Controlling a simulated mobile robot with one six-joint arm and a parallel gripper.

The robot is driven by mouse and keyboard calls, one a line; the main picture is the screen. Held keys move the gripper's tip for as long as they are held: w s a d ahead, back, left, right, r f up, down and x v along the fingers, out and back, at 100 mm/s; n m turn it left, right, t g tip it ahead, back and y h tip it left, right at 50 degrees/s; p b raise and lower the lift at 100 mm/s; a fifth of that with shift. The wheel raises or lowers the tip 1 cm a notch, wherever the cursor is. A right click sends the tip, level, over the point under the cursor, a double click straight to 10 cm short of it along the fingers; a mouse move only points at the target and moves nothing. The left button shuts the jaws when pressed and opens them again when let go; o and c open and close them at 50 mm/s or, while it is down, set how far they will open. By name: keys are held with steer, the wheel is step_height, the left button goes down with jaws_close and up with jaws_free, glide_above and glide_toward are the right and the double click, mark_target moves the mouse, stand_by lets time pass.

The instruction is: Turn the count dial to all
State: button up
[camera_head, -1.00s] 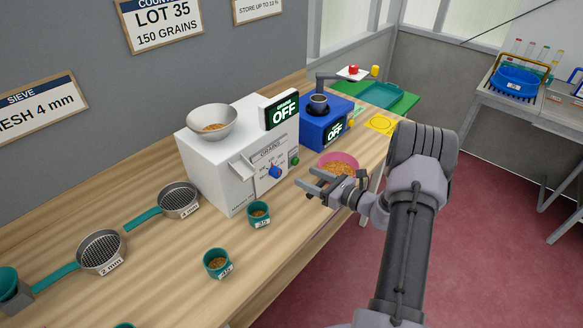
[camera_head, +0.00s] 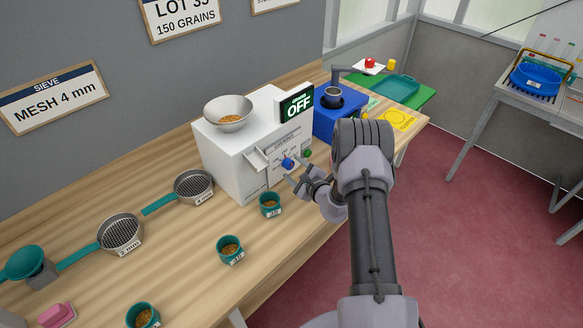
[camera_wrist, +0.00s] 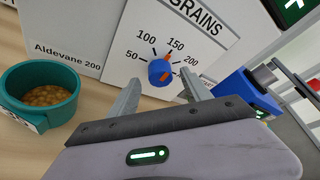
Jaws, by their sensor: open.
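The count dial is a blue knob with an orange mark (camera_wrist: 160,72) on the white counter's front panel, under the word GRAINS. It also shows in the head view (camera_head: 287,163). The labels 50, 100, 150 and 200 ring it in the wrist view; no "all" label is readable, and my right finger covers the panel's lower right. In the head view my gripper (camera_head: 300,175) is just in front of the panel.
The white counter (camera_head: 228,155) has a metal bowl on top and an OFF display. A green button (camera_head: 307,153) is right of the dial. A teal cup of grains (camera_head: 270,205) stands close by, left of my gripper in the wrist view. A blue machine (camera_head: 334,122) stands beyond.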

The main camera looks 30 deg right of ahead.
steer(key=shift+x, duration=1.15)
steer(key=shift+c, duration=0.5)
jaws_close()
